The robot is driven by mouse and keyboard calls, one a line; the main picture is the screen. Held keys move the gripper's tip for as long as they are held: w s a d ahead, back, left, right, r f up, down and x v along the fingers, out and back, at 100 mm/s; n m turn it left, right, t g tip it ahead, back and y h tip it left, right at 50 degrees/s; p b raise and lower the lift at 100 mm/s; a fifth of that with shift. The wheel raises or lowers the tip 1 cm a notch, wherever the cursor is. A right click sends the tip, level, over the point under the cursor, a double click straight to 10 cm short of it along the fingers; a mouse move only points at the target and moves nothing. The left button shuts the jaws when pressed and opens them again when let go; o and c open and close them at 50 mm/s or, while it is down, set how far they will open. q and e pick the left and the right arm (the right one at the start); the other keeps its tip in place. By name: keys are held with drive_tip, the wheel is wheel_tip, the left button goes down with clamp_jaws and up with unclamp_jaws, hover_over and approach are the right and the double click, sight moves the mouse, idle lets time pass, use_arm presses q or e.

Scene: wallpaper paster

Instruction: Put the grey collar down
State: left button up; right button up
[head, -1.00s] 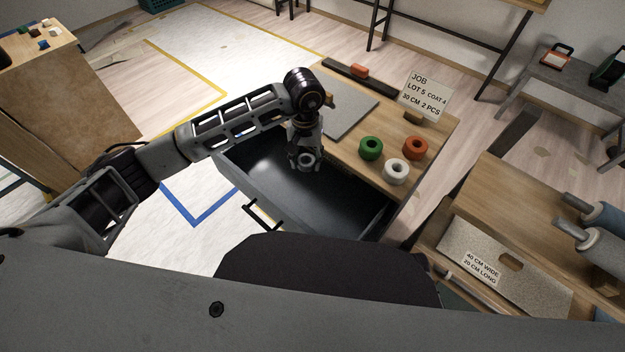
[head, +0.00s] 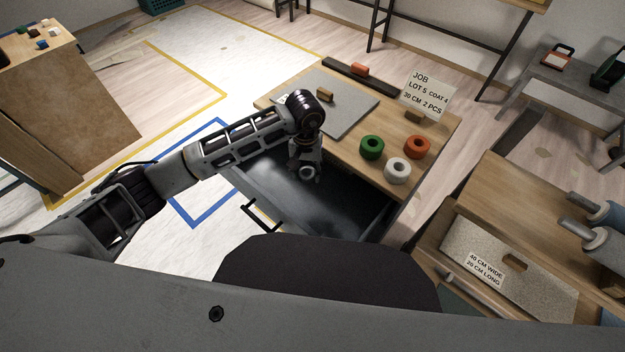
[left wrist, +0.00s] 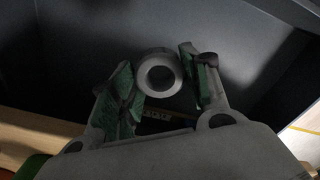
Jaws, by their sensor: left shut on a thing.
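The grey collar (left wrist: 159,54) is a short thick ring. It sits between the green-padded fingers of my left gripper (left wrist: 161,78) in the left wrist view. In the head view, my left gripper (head: 307,165) points down over the open drawer (head: 345,205), shut on the collar (head: 309,174). How far the collar is above the drawer floor I cannot tell. My right gripper is not in view.
The worktop bears a green ring (head: 371,147), a white ring (head: 397,171), an orange ring (head: 416,147), a grey board (head: 345,112) and a job card (head: 424,92). The drawer handle (head: 262,214) faces the front left. Another bench with rollers (head: 600,240) stands at right.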

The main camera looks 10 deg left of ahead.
use_arm(q)
drive_tip(key=shift+f, duration=0.2)
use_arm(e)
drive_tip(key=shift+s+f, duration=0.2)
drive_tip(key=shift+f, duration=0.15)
use_arm(q)
hover_over(308, 194)
wheel_tip(308, 194, down, 6)
drive_tip(key=shift+s+r, duration=0.1)
drive_tip(key=shift+f, duration=0.2)
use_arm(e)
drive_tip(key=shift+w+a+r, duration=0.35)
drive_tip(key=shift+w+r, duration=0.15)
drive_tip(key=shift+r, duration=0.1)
